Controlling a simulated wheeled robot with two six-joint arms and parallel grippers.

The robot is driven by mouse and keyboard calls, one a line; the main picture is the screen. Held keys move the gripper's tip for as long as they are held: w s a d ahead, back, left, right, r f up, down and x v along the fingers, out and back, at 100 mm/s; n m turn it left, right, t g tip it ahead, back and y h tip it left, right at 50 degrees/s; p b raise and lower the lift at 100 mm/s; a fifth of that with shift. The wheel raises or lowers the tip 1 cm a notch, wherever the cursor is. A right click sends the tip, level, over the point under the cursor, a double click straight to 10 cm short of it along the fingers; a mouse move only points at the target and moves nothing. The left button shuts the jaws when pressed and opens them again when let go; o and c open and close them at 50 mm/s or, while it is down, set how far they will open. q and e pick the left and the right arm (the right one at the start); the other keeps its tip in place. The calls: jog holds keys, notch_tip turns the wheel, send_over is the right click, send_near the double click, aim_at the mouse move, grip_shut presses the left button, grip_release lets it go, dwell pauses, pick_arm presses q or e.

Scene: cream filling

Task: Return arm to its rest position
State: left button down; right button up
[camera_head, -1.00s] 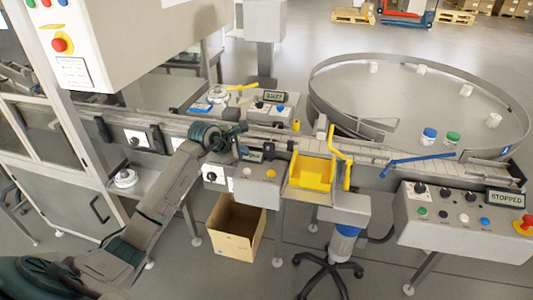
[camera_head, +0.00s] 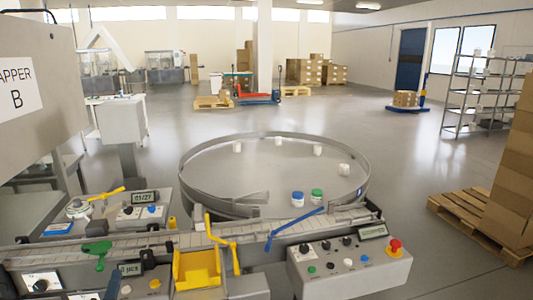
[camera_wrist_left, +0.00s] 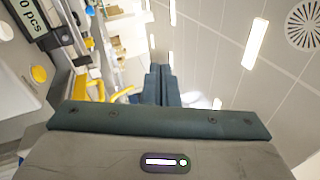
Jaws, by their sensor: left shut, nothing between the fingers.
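My left gripper (camera_head: 112,284) shows only as a small dark green tip at the bottom edge of the head view, left of the yellow chute, low in front of the conveyor. In the left wrist view the two dark fingers (camera_wrist_left: 160,85) are together with nothing between them, and they point up toward the ceiling. The rest of my left arm is out of the head view. My right gripper is in neither view.
A conveyor (camera_head: 140,247) with a green handle (camera_head: 97,250) and a yellow chute (camera_head: 197,269) crosses the front. A round turntable (camera_head: 275,180) with several jars stands behind. A control panel (camera_head: 345,262) is at right. Open floor lies beyond; a box pallet (camera_head: 480,230) stands far right.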

pick_arm(q)
jog(key=s+a+f+n+g+y, duration=0.2)
jog(key=s+f+n+g+y, duration=0.2)
jog(key=s+f+n+g, duration=0.8)
jog(key=s+d+f+n+g+h, duration=0.3)
jog(key=s+d+f, duration=0.2)
jog(key=s, duration=0.3)
jog(key=s+d+f+n+g+h, duration=0.35)
jog(key=s+f, duration=0.25)
jog(key=s, duration=0.3)
notch_tip(320, 180, down, 28)
jog(key=a, duration=0.2)
jog(key=s+a+f+g, duration=0.1)
jog(key=s+f+g, duration=0.1)
jog(key=s+f, duration=1.6)
notch_tip(320, 180, down, 3)
jog(key=shift+a+r+y, duration=0.2)
jog(key=shift+a+y, duration=0.1)
jog(key=shift+y, duration=0.05)
